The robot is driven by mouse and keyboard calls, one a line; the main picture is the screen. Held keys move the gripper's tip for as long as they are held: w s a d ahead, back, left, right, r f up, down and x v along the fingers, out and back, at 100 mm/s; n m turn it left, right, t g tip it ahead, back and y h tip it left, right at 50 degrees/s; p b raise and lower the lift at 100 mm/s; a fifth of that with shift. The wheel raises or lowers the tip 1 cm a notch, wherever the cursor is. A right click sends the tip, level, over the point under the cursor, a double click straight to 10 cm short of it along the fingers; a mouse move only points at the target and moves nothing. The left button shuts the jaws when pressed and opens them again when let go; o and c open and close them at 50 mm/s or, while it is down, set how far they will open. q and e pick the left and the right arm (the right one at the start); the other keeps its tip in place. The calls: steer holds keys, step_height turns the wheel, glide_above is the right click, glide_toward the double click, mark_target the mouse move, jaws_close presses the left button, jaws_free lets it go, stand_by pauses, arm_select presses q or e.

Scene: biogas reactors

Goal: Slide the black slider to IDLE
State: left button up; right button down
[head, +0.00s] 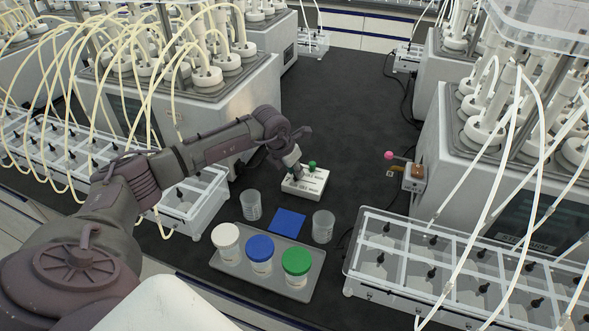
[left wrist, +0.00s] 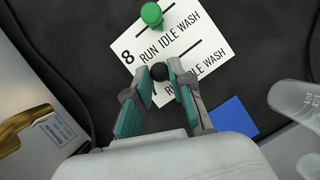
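The white slider box (head: 306,184) stands on the dark bench in the head view; its label with two RUN IDLE WASH rows shows in the left wrist view (left wrist: 185,48). The black slider (left wrist: 159,73) sits towards the RUN end of its slot; fingers partly hide that end. The green slider (left wrist: 151,14) is near the middle of the other slot; it also shows in the head view (head: 312,164). My left gripper (left wrist: 161,75) has its fingertips on both sides of the black knob, apparently touching it. My right gripper is not in view.
A grey tray (head: 318,272) with white, blue and green lidded jars lies in front, near a blue square (head: 287,220) and two clear cups (head: 251,205) (head: 323,226). Reactors with tubes flank both sides. A pink-knobbed lever (head: 389,155) stands right. The bench behind the box is clear.

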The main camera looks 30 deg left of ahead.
arm_select(q)
jaws_close()
steer(key=d, duration=0.2)
steer(key=shift+w+d+b, duration=0.3)
steer(key=shift+w+b, duration=0.05)
steer(key=shift+b, duration=0.05)
steer(key=shift+d, duration=0.2)
steer(key=o, duration=0.8)
jaws_free()
steer(key=v, duration=1.2)
